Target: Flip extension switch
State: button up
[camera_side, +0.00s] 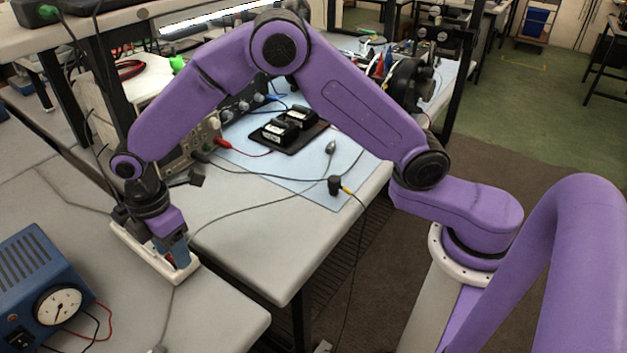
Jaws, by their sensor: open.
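The extension switch appears as a white power strip (191,271) lying on the near-left grey table, running from upper left to lower right. My gripper (178,252) points down at the strip's near right end and hides much of its top. The gripper is open. At this size I cannot tell whether a fingertip touches the strip. The switch itself and its position are hidden or too small to make out.
A blue meter box (45,285) with a round dial and leads stands left of the strip. Behind are a bench instrument (195,150), a black device (290,128) on a light blue mat (262,180), and loose cables. The table front right of the strip (225,320) is clear.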

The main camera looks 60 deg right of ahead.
jog(key=shift+d+r+t, duration=0.1)
jog(key=shift+r+t, duration=0.05)
jog(key=shift+t, duration=0.75)
jog(key=shift+s+r+t, duration=0.1)
jog(key=shift+r+t, duration=0.2)
jog(key=shift+r, duration=0.05)
notch_tip(320, 180, up, 16)
jog(key=s, duration=0.3)
jog(key=s+d+f+m+g, duration=0.1)
jog(key=s+d+f+m, duration=0.2)
jog(key=s+d, duration=1.4)
jog(key=shift+s+d+f+m, duration=0.15)
jog(key=shift+s+f+m, duration=0.1)
jog(key=shift+m, duration=0.15)
